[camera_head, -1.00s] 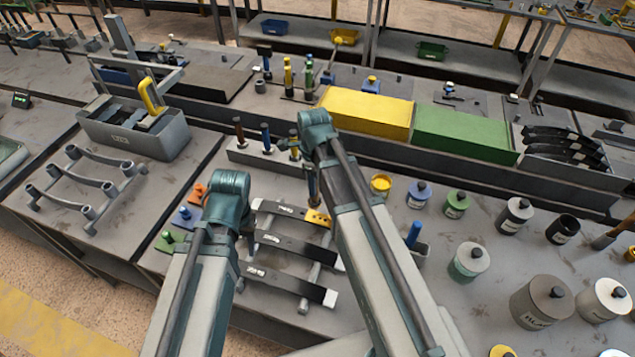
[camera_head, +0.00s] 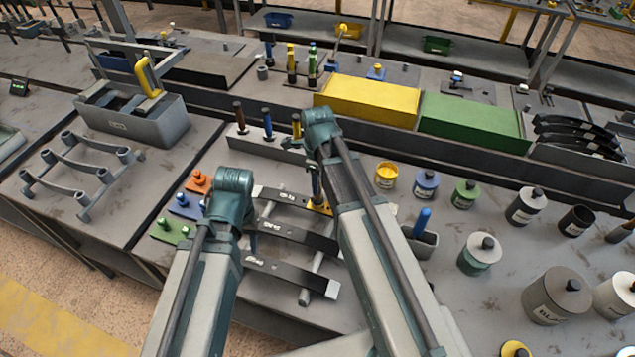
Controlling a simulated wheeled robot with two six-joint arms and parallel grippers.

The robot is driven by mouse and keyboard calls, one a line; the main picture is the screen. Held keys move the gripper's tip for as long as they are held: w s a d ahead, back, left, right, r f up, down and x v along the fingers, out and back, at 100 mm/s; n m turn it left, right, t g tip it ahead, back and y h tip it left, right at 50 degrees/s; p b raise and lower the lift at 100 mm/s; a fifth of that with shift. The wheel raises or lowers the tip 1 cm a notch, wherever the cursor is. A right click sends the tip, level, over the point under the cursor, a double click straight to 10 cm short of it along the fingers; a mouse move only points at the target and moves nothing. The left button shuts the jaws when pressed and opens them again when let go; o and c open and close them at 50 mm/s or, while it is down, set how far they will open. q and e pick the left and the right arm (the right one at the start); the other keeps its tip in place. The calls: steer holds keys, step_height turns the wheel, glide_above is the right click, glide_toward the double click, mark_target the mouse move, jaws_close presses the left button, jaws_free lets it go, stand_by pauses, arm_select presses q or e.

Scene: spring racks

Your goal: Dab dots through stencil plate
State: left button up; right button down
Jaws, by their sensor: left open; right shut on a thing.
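Several dark leaf springs (camera_head: 290,230) with pale ends lie across a grey rack in front of me. A yellow stencil plate (camera_head: 321,208) sits on the far spring, toward its right end. My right gripper (camera_head: 316,188) is just above that plate, shut on a slim upright tool that its own wrist mostly hides; I cannot tell whether the tool touches the plate. My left gripper (camera_head: 252,240) is open, at the left ends of the springs and partly hidden by its arm. Orange (camera_head: 199,184), blue (camera_head: 187,207) and green (camera_head: 170,231) plates with knobs lie at the left.
An open yellow paint pot (camera_head: 386,177) stands right of my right arm, beside lidded blue (camera_head: 426,184) and green (camera_head: 465,195) pots. A holder (camera_head: 246,143) with upright-handled tools stands behind the springs. Yellow (camera_head: 368,102) and green (camera_head: 473,123) boxes stand farther back.

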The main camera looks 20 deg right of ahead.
steer(key=shift+f+b, duration=0.45)
steer(key=shift+b, duration=0.05)
stand_by(1.8)
steer(key=shift+r, duration=0.1)
step_height(320, 180, up, 7)
steer(key=p, duration=0.7)
stand_by(0.6)
